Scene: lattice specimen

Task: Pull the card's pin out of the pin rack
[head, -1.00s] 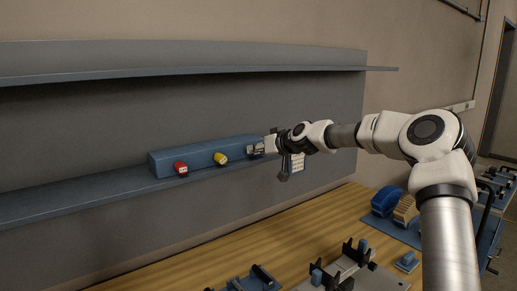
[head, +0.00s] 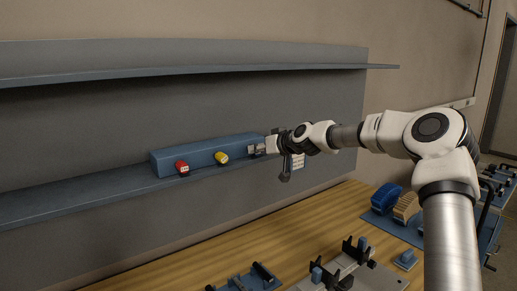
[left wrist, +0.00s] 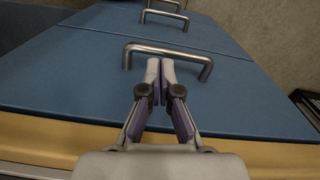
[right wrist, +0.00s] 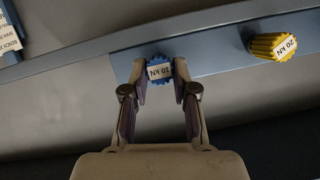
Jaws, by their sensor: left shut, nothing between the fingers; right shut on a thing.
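The pin rack (head: 200,152) is a long blue block on the lower shelf. A red-headed pin (head: 182,168) and a yellow-headed pin (head: 221,158) sit in its front; the yellow one reads 20 kN in the right wrist view (right wrist: 272,46). My right gripper (head: 260,150) is at the rack's right end. It is shut on a blue pin (right wrist: 159,70) marked 10 kN, with a finger on each side of the knob. I cannot tell whether the pin's shaft is still in the rack. A pale card (head: 298,161) is partly hidden behind my right arm. My left gripper (left wrist: 160,88) is shut and empty.
Below the shelf (head: 100,195) is a wooden bench (head: 190,262) with metal and black fixtures (head: 345,262). A blue block (head: 386,197) and a tan ribbed block (head: 406,207) stand at right. Metal handles (left wrist: 168,53) on blue panels lie before my left gripper.

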